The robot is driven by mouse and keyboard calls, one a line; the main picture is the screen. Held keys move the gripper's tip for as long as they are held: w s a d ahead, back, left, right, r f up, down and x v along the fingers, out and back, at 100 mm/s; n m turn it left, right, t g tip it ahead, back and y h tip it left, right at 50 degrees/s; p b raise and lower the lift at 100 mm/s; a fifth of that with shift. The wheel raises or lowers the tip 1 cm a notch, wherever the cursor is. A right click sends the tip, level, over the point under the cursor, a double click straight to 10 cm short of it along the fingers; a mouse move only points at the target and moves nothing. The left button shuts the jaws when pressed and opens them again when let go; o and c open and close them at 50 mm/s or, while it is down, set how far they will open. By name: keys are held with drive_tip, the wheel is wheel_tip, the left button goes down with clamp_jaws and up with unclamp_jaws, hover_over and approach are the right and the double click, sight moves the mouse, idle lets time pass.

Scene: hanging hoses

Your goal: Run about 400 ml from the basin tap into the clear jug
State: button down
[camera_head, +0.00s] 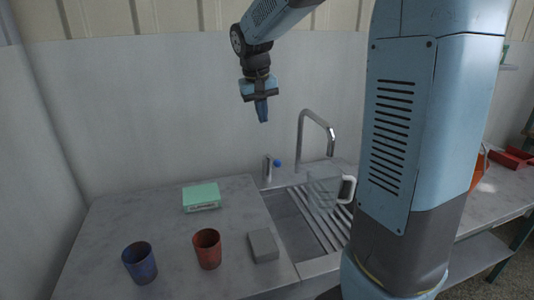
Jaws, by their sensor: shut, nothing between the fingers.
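The clear jug (322,195) with a pale handle stands on the ribbed drainer beside the basin, partly see-through. The basin tap (318,118) is a tall metal spout that arches to the right and ends above the jug's area; I cannot tell whether it lines up with the jug. A short metal post (267,168) with a blue knob (277,163) stands left of the spout. No water shows. My gripper (262,115) is shut and empty, pointing down in the air, up and left of the tap.
The basin (287,222) is sunk in the grey counter (115,215). A blue cup (140,263), a red-brown cup (207,248), a grey block (263,245) and a mint-green box (201,196) stand left of it. My arm column hides much of the right side. Red trays (513,158) lie far right.

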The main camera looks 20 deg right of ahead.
drive_tip(key=shift+f, duration=0.1)
hover_over(274, 161)
drive_tip(key=w+a, duration=0.1)
drive_tip(key=a, duration=0.1)
drive_tip(key=s+a+f+x, duration=0.1)
drive_tip(key=a+x, duration=0.1)
drive_tip(key=x, duration=0.8)
drive_tip(key=shift+s+d+f, duration=0.9)
drive_tip(key=shift+f, duration=0.2)
